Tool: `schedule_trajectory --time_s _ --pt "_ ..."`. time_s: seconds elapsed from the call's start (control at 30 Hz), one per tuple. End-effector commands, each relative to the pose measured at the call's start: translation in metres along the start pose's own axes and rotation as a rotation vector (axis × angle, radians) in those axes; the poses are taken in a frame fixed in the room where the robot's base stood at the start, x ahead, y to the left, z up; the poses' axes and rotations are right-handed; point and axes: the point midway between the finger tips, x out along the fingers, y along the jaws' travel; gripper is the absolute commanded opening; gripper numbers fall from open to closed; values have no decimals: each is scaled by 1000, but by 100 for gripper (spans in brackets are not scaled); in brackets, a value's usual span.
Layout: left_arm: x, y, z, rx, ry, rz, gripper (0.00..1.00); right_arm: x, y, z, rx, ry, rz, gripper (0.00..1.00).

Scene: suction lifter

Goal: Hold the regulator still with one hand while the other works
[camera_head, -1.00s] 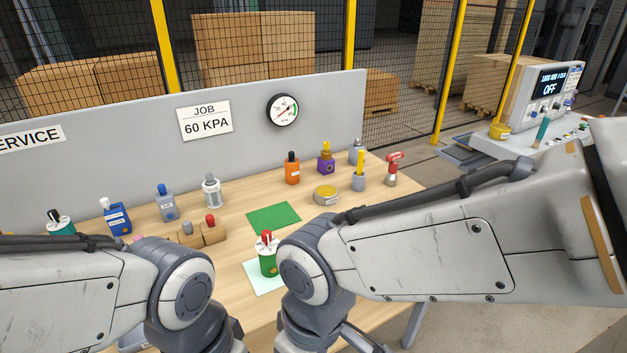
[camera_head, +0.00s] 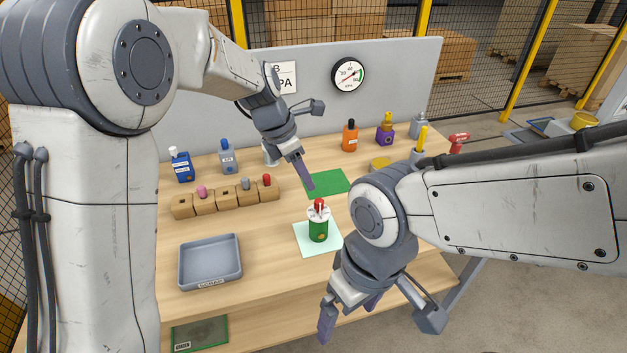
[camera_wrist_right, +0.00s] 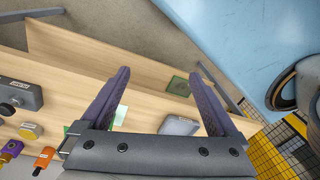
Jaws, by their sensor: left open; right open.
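The regulator, a green cylinder (camera_head: 318,231) with a white top and red knob, stands upright on a pale mat (camera_head: 332,245) on the wooden bench. My left gripper (camera_head: 304,178) is open and empty, above the bench behind the regulator and near the green mat (camera_head: 327,183). My right gripper (camera_head: 348,311) is open and empty, low in front of the regulator by the bench's front edge, apart from it. In the right wrist view its two fingers (camera_wrist_right: 158,85) are spread with nothing between them. A round gauge (camera_head: 348,75) is on the back panel.
A grey tray (camera_head: 211,284) sits at the front left. A wooden block rack (camera_head: 226,198) with small coloured knobs is behind it. Blue (camera_head: 181,167), orange (camera_head: 349,137) and purple (camera_head: 385,130) devices stand along the back. Bench space left of the regulator is clear.

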Motion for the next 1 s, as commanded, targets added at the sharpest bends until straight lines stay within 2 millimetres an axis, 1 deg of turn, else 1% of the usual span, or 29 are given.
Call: schedule_trajectory --time_s 0.17,0.27,0.37,0.57,0.67,0.77,0.9,0.97,1.0 --pt "0 2 -1 -16 -2 1 50 2 1 -17 149 -79 -54 98" --pt "0 2 -1 -15 -1 1 50 6 0 -36 296 -155 -114 98" --pt "0 2 -1 -15 -1 1 50 13 2 -60 458 -236 -188 98" --pt "0 1 -1 -13 -1 1 50 31 14 -111 766 -387 -354 98" --pt "0 1 -1 -13 -1 1 50 43 25 -137 911 -458 -448 98" --pt "0 1 -1 -13 -1 1 50 56 41 -162 1050 -526 -550 98" --pt "0 1 -1 -12 -1 1 50 78 70 -193 1233 -614 -705 98" --pt "0 1 -1 -12 -1 1 50 88 84 -204 1305 -648 -776 98" --pt "0 1 -1 -12 -1 1 50 90 97 -216 1362 -660 -849 98"
